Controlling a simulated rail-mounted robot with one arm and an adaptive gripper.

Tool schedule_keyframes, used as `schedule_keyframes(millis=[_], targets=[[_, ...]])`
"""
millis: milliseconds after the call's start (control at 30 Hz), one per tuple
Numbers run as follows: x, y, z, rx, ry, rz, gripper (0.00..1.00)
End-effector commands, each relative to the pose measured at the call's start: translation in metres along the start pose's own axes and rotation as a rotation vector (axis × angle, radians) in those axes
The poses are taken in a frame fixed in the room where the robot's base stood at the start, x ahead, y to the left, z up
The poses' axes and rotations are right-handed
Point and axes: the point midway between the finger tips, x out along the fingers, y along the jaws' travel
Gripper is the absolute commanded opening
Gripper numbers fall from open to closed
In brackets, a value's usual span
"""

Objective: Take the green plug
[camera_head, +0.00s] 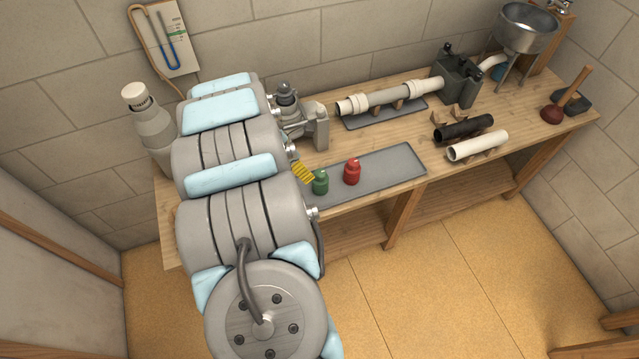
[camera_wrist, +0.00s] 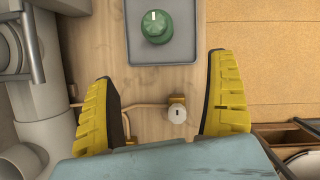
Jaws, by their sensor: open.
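The green plug (camera_head: 320,182) stands upright near the left end of a grey tray (camera_head: 392,167) on the wooden bench. In the wrist view the green plug (camera_wrist: 156,27) is seen from above, at the top of the picture. My gripper (camera_wrist: 165,85) has its two yellow fingers wide apart with nothing between them. The plug lies beyond the fingertips, a little left of midway between them. In the head view a yellow finger (camera_head: 303,172) shows close to the left of the plug, and my arm hides the rest of the gripper.
A red plug (camera_head: 352,171) stands just right of the green one on the tray. Behind are a white pipe assembly (camera_head: 390,97) and a grey metal fixture (camera_head: 312,125). Black (camera_head: 463,128) and white pipes (camera_head: 478,146) lie to the right. The tray's right part is bare.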

Motion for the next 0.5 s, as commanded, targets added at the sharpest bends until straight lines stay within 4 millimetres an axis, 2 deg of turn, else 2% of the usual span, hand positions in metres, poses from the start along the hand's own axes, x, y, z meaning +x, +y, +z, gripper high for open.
schedule_keyframes(millis=[500], targets=[[0.039, 0.0, -0.003, 0.001, 0.002, 0.001, 0.88]])
